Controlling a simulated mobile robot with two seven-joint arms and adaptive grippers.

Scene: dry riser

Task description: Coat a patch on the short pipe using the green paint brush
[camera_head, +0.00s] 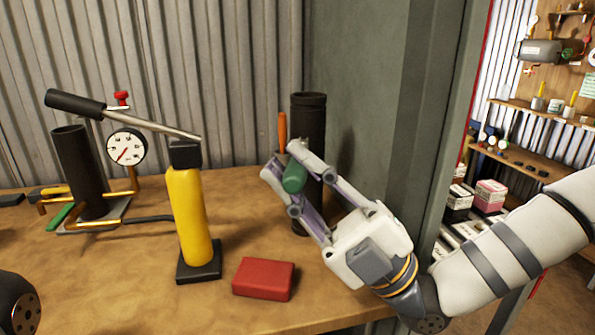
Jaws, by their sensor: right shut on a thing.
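My right gripper (284,191) is shut on a green, rounded handle, the green paint brush (295,177). The brush's bristles are hidden or cannot be made out. An upright dark pipe (309,112) stands at the back of the bench, right behind the gripper, which covers part of its lower half. I cannot tell whether the brush touches it. Another dark pipe (77,165) stands at the left beside a gauge. It looks shorter, but I cannot tell for sure which one is the short pipe. My left gripper is not in view.
An orange stick (282,131) stands upright beside the back pipe. A yellow hand pump (188,215) with a long lever and a pressure gauge (126,147) stand on the bench (140,285). A red block (263,278) lies in front. A green-grey post (425,120) rises at the right.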

